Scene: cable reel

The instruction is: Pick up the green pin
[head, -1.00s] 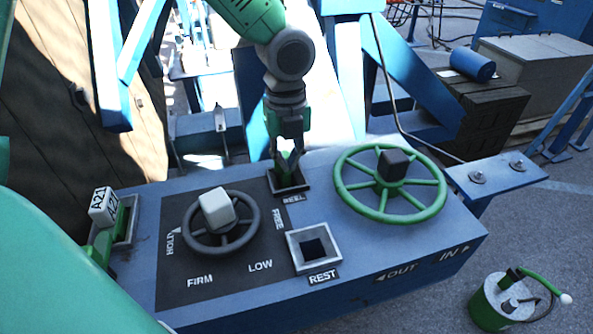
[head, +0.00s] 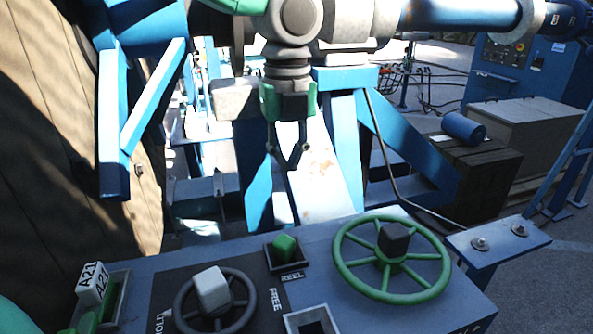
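The green pin (head: 284,245) stands in the small dark-framed REEL socket (head: 270,260) near the back edge of the blue control panel (head: 370,318). Its blocky green top shows; its lower part is hidden in the socket. My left gripper (head: 291,167) hangs above and behind the pin in the picture, pointing down. Its dark fingertips come together with nothing between them, clearly apart from the pin. A second square socket (head: 310,321), marked REST in the earlier frame, is cut off at the bottom edge. My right gripper is not in view.
A green handwheel (head: 343,268) with a black knob stands right of the pin. A dark wheel with a white knob (head: 212,291) is to the left. A white A221 block (head: 92,283) sits at the panel's left end. Blue frame beams (head: 410,150) rise behind.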

